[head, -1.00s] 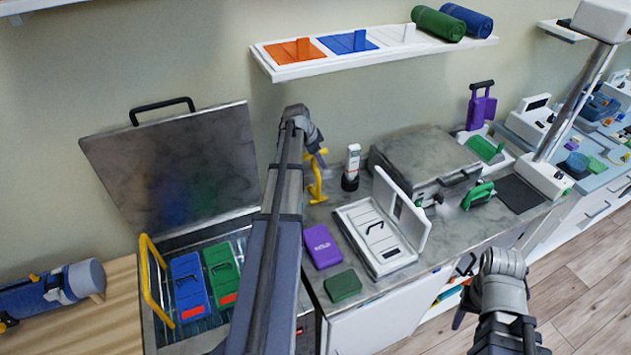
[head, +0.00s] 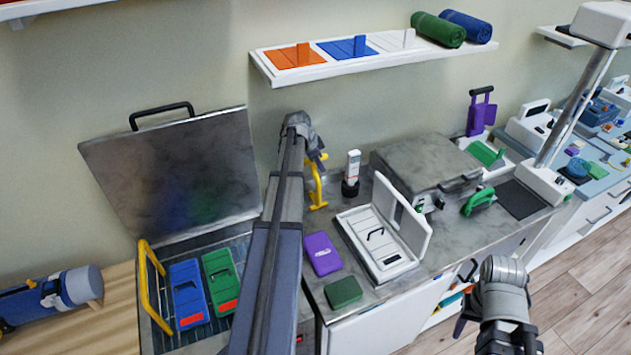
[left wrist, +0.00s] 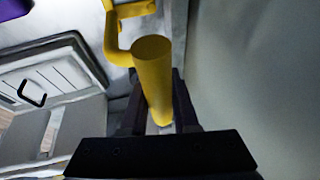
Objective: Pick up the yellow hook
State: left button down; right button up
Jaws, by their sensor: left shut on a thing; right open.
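The yellow hook (head: 317,182) stands upright on the grey counter near the wall, just right of my left arm in the head view. Its upper end is partly hidden by my left gripper (head: 318,157). In the left wrist view the hook's thick yellow rod (left wrist: 153,75) comes between the dark fingers of my left gripper (left wrist: 158,120), which is shut on it. The hook's lower part bends away at the top of that view. My right gripper (head: 462,325) is open and empty, low at the right in front of the counter.
A white bottle in a dark holder (head: 351,172) stands right of the hook. A purple box (head: 322,254), a green block (head: 343,292) and an open white case (head: 362,235) lie nearby. An open-lidded bath (head: 222,337) holds blue and green packs at left. A shelf (head: 375,58) hangs above.

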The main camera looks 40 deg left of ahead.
pick_arm(q)
jog(key=shift+r, duration=0.1)
dwell(0.4)
jog(key=shift+s+d+r+p, duration=0.1)
jog(key=shift+d+r+p, duration=0.1)
jog(key=shift+r+p, duration=0.3)
notch_tip(320, 180, up, 7)
jog(key=p, duration=0.6)
jog(key=shift+f+p, duration=0.15)
jog(key=shift+p, duration=0.25)
jog(key=s+d, duration=0.4)
jog(key=d, duration=0.4)
jog(key=s+d, duration=0.5)
jog(key=d, duration=0.4)
jog(key=shift+d+f+b, duration=0.2)
jog(key=shift+f+b, duration=0.2)
jog(key=shift+f, duration=0.05)
